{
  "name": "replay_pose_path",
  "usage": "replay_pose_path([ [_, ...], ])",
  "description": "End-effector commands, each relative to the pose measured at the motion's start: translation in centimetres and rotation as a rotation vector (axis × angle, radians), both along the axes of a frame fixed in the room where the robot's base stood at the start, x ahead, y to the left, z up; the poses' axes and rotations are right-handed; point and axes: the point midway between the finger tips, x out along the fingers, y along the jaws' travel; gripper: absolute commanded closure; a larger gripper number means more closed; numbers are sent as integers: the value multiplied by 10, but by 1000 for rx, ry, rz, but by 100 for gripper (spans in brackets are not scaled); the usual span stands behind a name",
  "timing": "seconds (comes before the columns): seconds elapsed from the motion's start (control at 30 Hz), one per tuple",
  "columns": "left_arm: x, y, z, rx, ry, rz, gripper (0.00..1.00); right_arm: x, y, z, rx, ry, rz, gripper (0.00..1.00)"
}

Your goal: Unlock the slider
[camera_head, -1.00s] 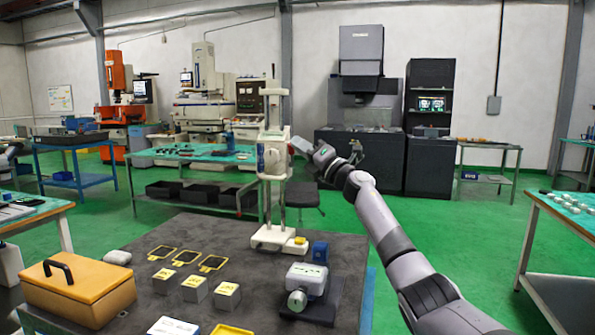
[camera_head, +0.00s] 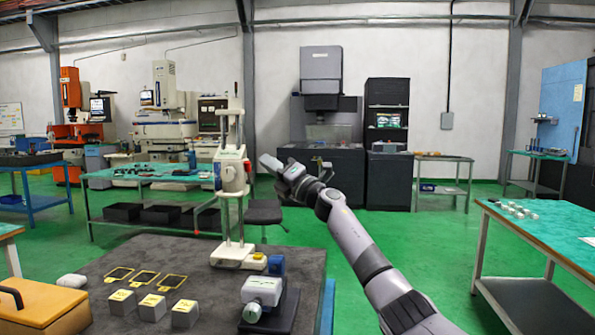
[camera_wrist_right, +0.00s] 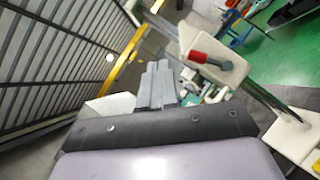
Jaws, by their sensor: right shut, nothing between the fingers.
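The slider (camera_head: 229,172) is a white block partway up a tall white stand (camera_head: 237,254) with upright metal rods. In the right wrist view the block (camera_wrist_right: 222,66) has a red knob (camera_wrist_right: 196,57) and a metal rod beside it. My right gripper (camera_head: 268,162) is just to the right of the slider in the head view, apart from it. In the right wrist view its fingers (camera_wrist_right: 159,70) are together and empty, with the red knob to their upper right. My left gripper is not in view.
The stand is on a dark table (camera_head: 200,250) with a yellow case (camera_head: 35,308), several yellow frames and metal blocks, and a grey device (camera_head: 262,291). A green-topped table (camera_head: 545,228) is at the right. Floor between is clear.

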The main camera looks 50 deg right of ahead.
Motion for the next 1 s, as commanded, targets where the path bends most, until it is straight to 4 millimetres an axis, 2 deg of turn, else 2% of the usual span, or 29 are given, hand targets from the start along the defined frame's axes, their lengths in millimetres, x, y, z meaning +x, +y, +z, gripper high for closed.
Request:
replay_pose_path([
  [0.6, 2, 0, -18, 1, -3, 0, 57, -62, 10, -2, -5, 4, 2, 100],
  [1.0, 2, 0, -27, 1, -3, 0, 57, -85, 13, -1, -1, 3, 2, 100],
])
